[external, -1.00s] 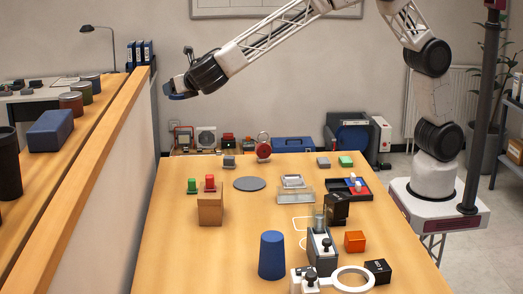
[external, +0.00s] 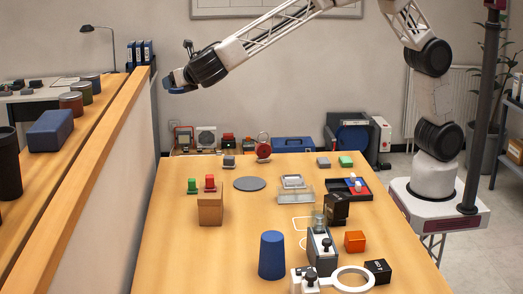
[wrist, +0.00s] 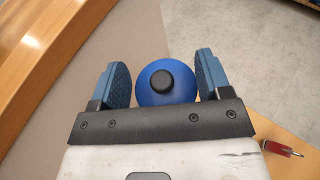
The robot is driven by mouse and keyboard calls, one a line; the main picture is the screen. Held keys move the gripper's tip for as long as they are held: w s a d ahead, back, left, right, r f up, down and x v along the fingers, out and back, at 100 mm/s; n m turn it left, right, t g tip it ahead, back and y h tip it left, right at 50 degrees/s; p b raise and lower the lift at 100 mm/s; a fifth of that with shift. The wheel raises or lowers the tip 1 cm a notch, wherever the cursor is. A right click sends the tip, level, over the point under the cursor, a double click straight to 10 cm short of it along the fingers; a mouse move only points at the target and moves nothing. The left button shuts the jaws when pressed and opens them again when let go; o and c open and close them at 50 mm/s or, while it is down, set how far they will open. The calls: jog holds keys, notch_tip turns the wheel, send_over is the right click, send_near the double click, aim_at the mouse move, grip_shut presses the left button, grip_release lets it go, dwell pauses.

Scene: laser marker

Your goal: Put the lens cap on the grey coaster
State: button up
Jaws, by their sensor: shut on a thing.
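The grey coaster (external: 250,184) is a flat round disc lying bare on the table, left of centre towards the back. My gripper (external: 180,86) is high at the upper left in the external view, near the divider and well away from the coaster. In the wrist view my gripper (wrist: 165,82) has its blue finger pads on either side of a round blue piece with a black knob (wrist: 157,98), and is shut on it. This piece appears to be the lens cap; its underside is hidden. In the external view it is hard to tell from the blue fingers.
A blue cup (external: 272,256) stands nearer. A wood-topped divider (external: 100,125) runs along the left.

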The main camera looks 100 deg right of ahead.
jog(key=shift+s, duration=0.1)
jog(key=shift+n+t+y, duration=0.5)
jog(key=shift+n+y, duration=0.1)
jog(key=shift+n, duration=0.1)
jog(key=s+a+f, duration=0.2)
jog(key=s+f, duration=0.5)
jog(key=s, duration=0.6)
jog(key=s+a+f, duration=0.3)
jog(key=s+f, duration=0.4)
jog(key=s, duration=0.6)
jog(key=s+a+f, duration=0.2)
jog(key=s+f, duration=0.6)
jog(key=s, duration=0.6)
jog(key=shift+a, duration=0.35)
send_over(259, 183)
jog(key=shift+w+d+f, duration=0.1)
jog(key=shift+f, duration=0.65)
jog(key=shift+f, duration=0.1)
jog(key=shift+f, duration=1.65)
jog(key=shift+f, duration=0.1)
